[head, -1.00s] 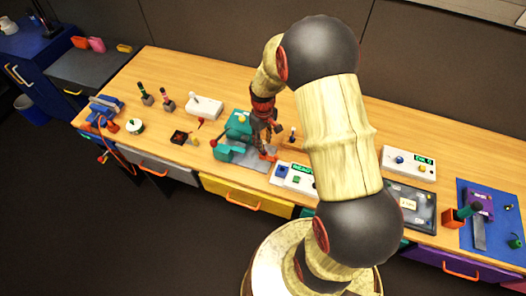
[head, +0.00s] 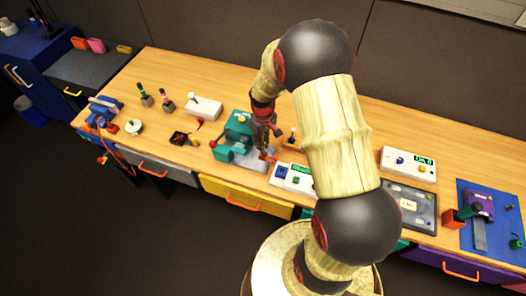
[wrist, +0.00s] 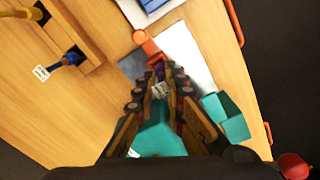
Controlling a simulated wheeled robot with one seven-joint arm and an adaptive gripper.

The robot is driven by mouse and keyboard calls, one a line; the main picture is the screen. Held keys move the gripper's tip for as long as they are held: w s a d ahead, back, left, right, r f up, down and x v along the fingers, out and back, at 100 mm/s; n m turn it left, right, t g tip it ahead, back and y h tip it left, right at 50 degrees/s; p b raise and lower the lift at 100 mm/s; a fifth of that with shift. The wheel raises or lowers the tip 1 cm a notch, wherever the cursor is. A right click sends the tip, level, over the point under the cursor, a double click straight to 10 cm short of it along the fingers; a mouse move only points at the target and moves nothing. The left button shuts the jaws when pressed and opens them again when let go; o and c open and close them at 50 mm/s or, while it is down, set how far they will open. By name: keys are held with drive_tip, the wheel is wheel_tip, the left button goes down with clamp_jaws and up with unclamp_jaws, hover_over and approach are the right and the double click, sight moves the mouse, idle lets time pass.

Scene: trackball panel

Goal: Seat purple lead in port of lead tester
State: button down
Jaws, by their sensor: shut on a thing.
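My gripper (wrist: 158,84) is shut on the purple lead (wrist: 159,69). Only a small purple part and a white tag show between the fingers. In the head view my gripper (head: 267,150) is just left of the lead tester (head: 292,177), a white box with a green display and a blue part on its front left. In the wrist view the tester's blue part (wrist: 154,4) is at the top edge, ahead of the fingertips and apart from them. The lead's tip and the port opening cannot be made out.
A teal machine (head: 226,149) stands on a grey plate beside my gripper. An orange piece (wrist: 146,43) lies just ahead of the fingertips. A wooden rack (wrist: 84,28) holds yellow and blue leads. A white box (head: 408,162) with a green display stands farther right.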

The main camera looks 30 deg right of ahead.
idle(0.3)
drive_tip(key=shift+r, duration=0.5)
wheel_tip(320, 180, up, 2)
drive_tip(key=shift+w+r+p, duration=0.1)
drive_tip(key=shift+r+p, duration=0.05)
drive_tip(key=shift+p, duration=0.15)
drive_tip(key=s+r+p, duration=0.1)
drive_tip(key=s+r, duration=0.9)
drive_tip(key=s, duration=0.4)
drive_tip(key=s+a+b, duration=0.1)
drive_tip(key=s+a, duration=0.2)
drive_tip(key=s, duration=0.6)
drive_tip(key=shift+n, duration=0.5)
drive_tip(key=shift+w+d+f+b, duration=0.75)
drive_tip(key=shift+w+d+f, duration=0.1)
drive_tip(key=shift+w+f, duration=1.25)
drive_tip(key=shift+w+d+f+b, duration=0.85)
drive_tip(key=shift+w+f, duration=1.2)
drive_tip(key=shift+f, duration=0.15)
drive_tip(key=shift+w+d+f+b, duration=0.7)
drive_tip(key=shift+w+d+f, duration=0.15)
drive_tip(key=shift+w+f, duration=1.25)
